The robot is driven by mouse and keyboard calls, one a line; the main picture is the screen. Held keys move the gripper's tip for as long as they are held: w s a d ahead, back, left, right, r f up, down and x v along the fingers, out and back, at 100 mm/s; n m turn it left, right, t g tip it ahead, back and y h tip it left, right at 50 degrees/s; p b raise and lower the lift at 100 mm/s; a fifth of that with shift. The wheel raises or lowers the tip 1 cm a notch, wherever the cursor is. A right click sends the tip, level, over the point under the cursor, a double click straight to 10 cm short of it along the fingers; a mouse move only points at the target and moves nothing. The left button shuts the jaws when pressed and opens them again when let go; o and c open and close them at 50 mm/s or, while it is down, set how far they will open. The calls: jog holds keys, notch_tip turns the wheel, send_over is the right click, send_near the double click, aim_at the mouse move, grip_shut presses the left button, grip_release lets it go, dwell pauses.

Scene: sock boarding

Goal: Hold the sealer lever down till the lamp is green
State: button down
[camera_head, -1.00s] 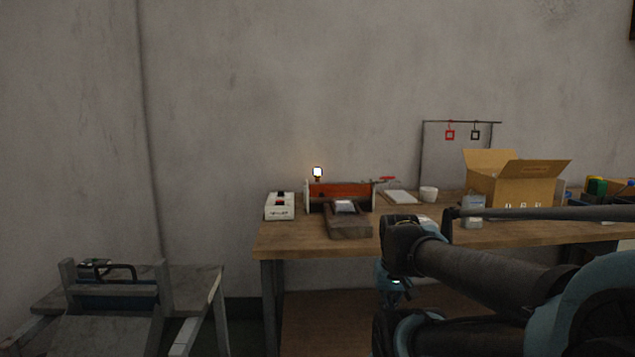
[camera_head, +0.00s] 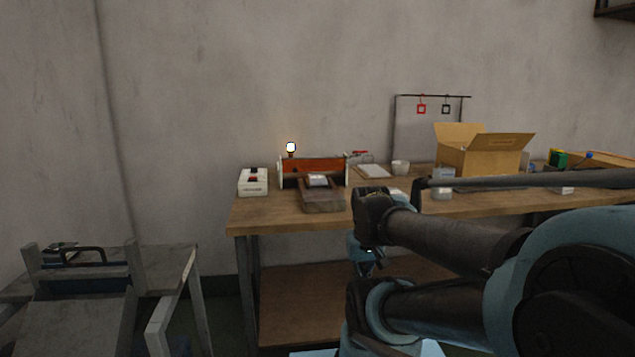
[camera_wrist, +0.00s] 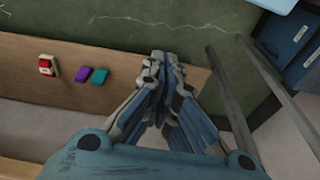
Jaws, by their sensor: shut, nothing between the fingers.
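My gripper (camera_wrist: 163,62) is shut and empty in the wrist view, pointing at the floor area, away from the sealer. In the head view it hangs below the table edge.
A white switch box (camera_head: 253,182) stands left of the sealer. The table's front edge lies near my arm.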

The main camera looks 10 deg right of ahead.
jog(key=w+d+r+t, duration=0.2)
jog(key=w+d+r, duration=0.1)
jog(key=w+r, duration=2)
jog(key=w+d+r, duration=0.4)
jog(key=w+r, duration=0.5)
jog(key=w, duration=0.3)
jog(key=w+d+r+t, duration=0.1)
jog(key=w+d+r, duration=0.2)
jog(key=w+r, duration=0.6)
jog(key=w, duration=0.3)
jog(key=shift+w+d+t, duration=0.2)
jog(key=shift+d+t, duration=0.1)
jog(key=shift+d, duration=0.1)
jog(key=shift+f, duration=0.1)
jog(key=x, duration=0.9)
jog(key=shift+w+a+f, duration=0.1)
jog(key=shift+a+f, duration=0.05)
jog(key=shift+f, duration=0.05)
jog(key=f, duration=0.3)
jog(key=shift+s, duration=0.3)
jog(key=shift+s+f, duration=0.15)
jog(key=shift+f, duration=0.45)
